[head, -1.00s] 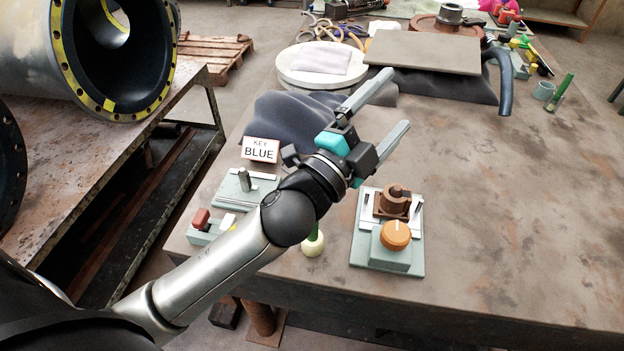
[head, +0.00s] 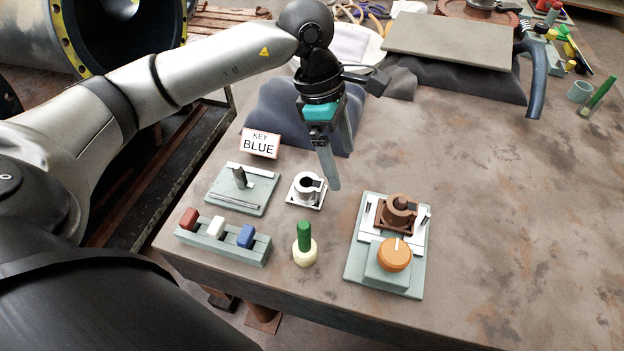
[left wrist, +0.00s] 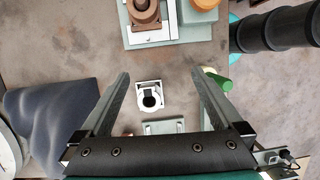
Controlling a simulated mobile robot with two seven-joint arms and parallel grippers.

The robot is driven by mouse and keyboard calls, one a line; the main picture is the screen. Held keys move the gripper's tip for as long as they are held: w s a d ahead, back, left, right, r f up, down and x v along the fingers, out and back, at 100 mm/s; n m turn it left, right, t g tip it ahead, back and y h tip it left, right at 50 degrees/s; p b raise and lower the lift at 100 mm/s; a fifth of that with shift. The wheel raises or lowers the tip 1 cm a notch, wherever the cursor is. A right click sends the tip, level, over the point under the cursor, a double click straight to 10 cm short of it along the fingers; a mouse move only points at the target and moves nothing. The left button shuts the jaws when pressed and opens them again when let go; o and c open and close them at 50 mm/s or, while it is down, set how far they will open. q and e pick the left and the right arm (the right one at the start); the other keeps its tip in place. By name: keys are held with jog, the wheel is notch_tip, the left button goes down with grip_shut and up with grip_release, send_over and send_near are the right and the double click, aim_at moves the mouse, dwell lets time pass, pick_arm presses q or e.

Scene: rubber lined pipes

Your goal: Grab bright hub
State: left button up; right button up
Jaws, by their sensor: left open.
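The bright hub (head: 306,188) is a small silver-white ring-shaped part on a square base, standing on the table between the pale green peg plate and the brown-hub fixture. In the left wrist view the bright hub (left wrist: 150,97) shows below and between the fingertips, with a dark bore. My left gripper (head: 337,168) points down above and slightly behind the hub. Its fingers are apart and empty, and they do not touch the hub. A similar brown hub (head: 398,207) sits in a fixture (head: 356,263) with an orange knob. My right gripper is not in view.
A "KEY BLUE" sign (head: 260,143), a peg plate (head: 262,195) and a block with red, white and blue switches (head: 262,254) lie left of the hub. A green-handled stamp-like piece (head: 304,243) stands in front. Dark cloth (head: 268,112) lies behind.

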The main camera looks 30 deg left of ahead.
pick_arm(q)
jog(key=w+a+y, duration=0.1)
jog(key=a+y, duration=0.2)
jog(key=a, duration=0.4)
send_over(306, 182)
jog(key=s, duration=0.2)
notch_tip(306, 182, down, 8)
jog(key=shift+w+d+f+b, duration=0.1)
jog(key=shift+d+f, duration=0.05)
jog(key=shift+f, duration=0.9)
jog(key=shift+w+d+f+b, duration=0.1)
jog(key=shift+w+f, duration=0.05)
jog(key=shift+f, duration=0.85)
jog(key=shift+w+d+f+b, duration=0.1)
jog(key=shift+d+f, duration=0.05)
jog(key=shift+f, duration=0.9)
grip_shut()
jog(key=shift+r, duration=0.1)
